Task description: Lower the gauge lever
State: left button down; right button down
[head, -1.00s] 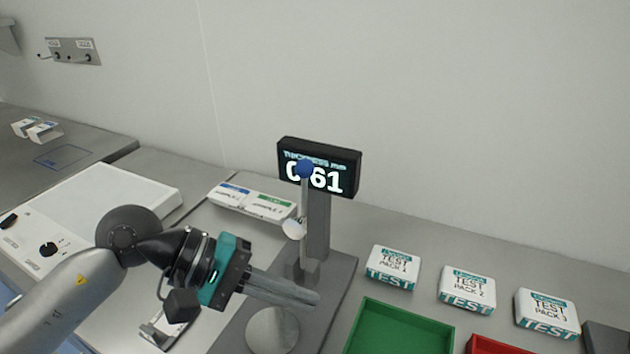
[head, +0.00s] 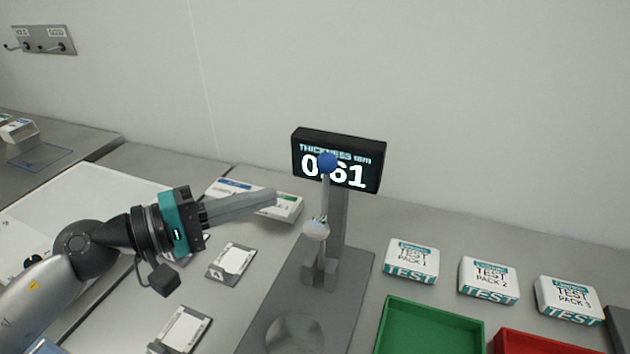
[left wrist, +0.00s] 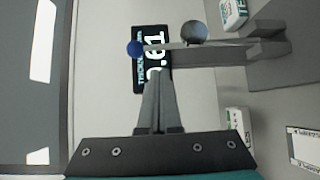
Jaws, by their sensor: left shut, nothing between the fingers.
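The gauge stands on a grey base plate (head: 262,322), with a post (head: 338,230) and a display (head: 340,160) reading 0.61. Its lever points up and ends in a blue knob (head: 328,162) in front of the display. A pale round part (head: 316,230) sits lower on the post's front. My left gripper (head: 274,197) is shut and empty, left of the lever and apart from it in the head view. In the left wrist view the shut fingers (left wrist: 158,85) point towards the lever, with the blue knob (left wrist: 134,48) just beyond their tips. My right gripper is not in view.
Test packs (head: 410,260) stand in a row at the right, behind a green tray (head: 428,330) and a red tray (head: 535,343). Flat boxes (head: 288,207) lie behind my left gripper. Small plates with white cards (head: 232,262) lie left of the gauge.

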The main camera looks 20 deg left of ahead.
aim_at(321, 223)
pick_arm(q)
jog(key=shift+p+x, duration=1.95)
jog(key=shift+x, duration=2.5)
